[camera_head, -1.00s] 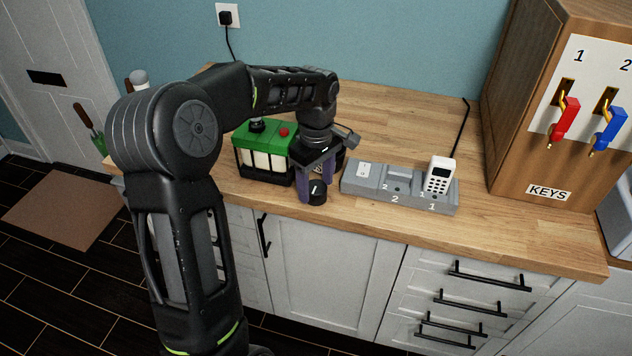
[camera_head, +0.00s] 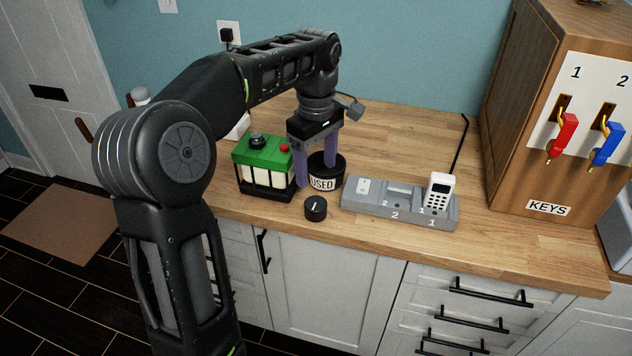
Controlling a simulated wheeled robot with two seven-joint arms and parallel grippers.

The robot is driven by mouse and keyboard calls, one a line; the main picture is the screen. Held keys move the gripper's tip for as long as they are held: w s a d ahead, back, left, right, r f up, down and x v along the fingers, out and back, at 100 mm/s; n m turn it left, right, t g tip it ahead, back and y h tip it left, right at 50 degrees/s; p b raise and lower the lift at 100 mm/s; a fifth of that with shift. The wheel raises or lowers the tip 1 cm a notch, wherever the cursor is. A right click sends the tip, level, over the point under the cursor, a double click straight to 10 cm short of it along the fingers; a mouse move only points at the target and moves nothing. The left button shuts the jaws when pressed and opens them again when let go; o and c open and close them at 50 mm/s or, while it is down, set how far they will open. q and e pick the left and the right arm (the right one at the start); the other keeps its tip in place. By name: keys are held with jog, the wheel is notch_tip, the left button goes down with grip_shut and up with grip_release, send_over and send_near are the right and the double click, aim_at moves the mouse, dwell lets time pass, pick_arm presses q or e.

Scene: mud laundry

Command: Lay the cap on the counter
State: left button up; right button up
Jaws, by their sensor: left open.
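A small black cap (camera_head: 316,208) with a white line on top sits on the wooden counter (camera_head: 400,125), near its front edge. My left gripper (camera_head: 316,178) is open and empty, pointing down behind and above the cap, apart from it. Its purple fingers are in front of or beside a black round container labelled USED (camera_head: 323,184); I cannot tell whether they touch it. My right gripper is not in view.
A green-topped box (camera_head: 265,165) with a black knob and a red button stands left of the fingers. A grey numbered dock (camera_head: 400,205) with a white handset (camera_head: 438,193) stands to the right. A wooden KEYS cabinet (camera_head: 550,120) stands far right.

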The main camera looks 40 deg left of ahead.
pick_arm(q)
notch_tip(320, 180, up, 2)
jog(key=shift+r+p, duration=0.15)
jog(key=shift+p, duration=0.25)
dwell(0.4)
